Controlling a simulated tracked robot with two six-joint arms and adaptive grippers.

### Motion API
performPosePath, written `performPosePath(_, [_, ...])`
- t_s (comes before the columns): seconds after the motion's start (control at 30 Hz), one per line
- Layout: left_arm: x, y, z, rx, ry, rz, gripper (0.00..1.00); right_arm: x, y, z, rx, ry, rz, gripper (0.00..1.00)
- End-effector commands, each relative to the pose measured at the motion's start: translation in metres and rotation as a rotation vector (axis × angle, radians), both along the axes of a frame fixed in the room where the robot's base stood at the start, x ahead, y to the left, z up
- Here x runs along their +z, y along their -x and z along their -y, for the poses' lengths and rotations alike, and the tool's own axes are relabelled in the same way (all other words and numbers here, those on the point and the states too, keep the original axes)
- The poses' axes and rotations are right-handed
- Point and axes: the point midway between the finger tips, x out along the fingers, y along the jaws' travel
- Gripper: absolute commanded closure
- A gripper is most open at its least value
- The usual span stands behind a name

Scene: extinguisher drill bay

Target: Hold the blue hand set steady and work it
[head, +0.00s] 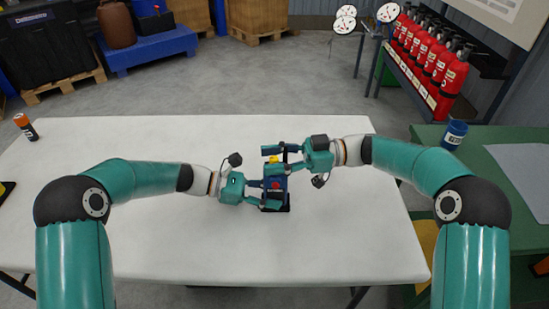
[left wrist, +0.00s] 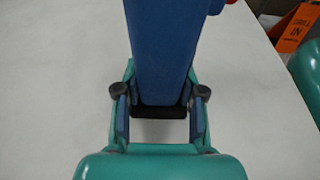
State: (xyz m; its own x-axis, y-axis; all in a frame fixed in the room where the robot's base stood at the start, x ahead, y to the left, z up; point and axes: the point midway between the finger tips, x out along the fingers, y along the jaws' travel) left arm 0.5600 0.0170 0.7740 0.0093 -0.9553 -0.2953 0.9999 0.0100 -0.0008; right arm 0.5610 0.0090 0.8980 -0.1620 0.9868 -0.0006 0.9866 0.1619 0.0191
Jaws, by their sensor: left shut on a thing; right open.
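The blue hand set (head: 274,184) stands upright on the white table, on a dark base, with a yellow part on its top. My left gripper (head: 266,192) is shut on its lower body from the left. In the left wrist view, the blue body (left wrist: 168,50) fills the space between the fingers of my left gripper (left wrist: 160,108). My right gripper (head: 284,155) is open at the top of the hand set, around or just beside the yellow part; I cannot tell whether it touches. Its fingers partly hide the top.
The white table (head: 150,240) is mostly clear around the hand set. An orange-capped dark cylinder (head: 26,127) stands at its far left. A green table (head: 480,160) with a blue can (head: 455,134) is at the right. Red extinguishers (head: 452,76) stand on a rack behind.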

Motion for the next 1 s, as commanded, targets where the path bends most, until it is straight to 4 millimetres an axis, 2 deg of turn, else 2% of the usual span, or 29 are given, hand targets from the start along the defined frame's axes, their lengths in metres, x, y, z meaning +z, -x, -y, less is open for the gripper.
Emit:
performPosePath(0.17, [-0.0002,0.0003,-0.0002,0.000,0.000,-0.001,0.80,0.0000,0.0000,0.0000,0.000,0.000,0.000,0.55])
performPosePath(0.43, [-0.0002,0.0003,-0.0003,0.000,0.000,-0.001,0.80,0.0000,0.0000,0.0002,0.000,-0.001,-0.001,1.00])
performPosePath(0.77, [-0.0002,0.0004,-0.0003,-0.001,0.000,-0.001,0.80,0.0009,0.0000,0.0002,-0.018,-0.003,-0.001,1.00])
performPosePath(1.0, [-0.0003,0.0005,-0.0002,-0.001,0.000,0.000,0.80,0.0020,0.0001,0.0001,-0.112,-0.005,0.000,1.00])
